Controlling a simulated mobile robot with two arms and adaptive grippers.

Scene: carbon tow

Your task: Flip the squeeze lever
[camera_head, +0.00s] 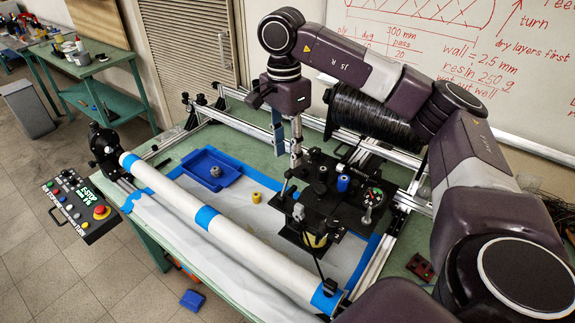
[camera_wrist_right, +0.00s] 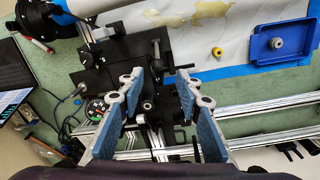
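My right gripper (camera_head: 296,150) points down above the carriage's far side. In the wrist view its fingers (camera_wrist_right: 158,84) are wide apart, with nothing held between them. My left gripper is out of view.
A white tube (camera_head: 245,228) with blue bands runs along the bench front. A blue tray (camera_head: 205,165) and a yellow ring (camera_head: 256,197) lie left of the carriage. A black tow spool (camera_head: 370,118) stands behind. An E-stop panel (camera_head: 80,206) is at the left.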

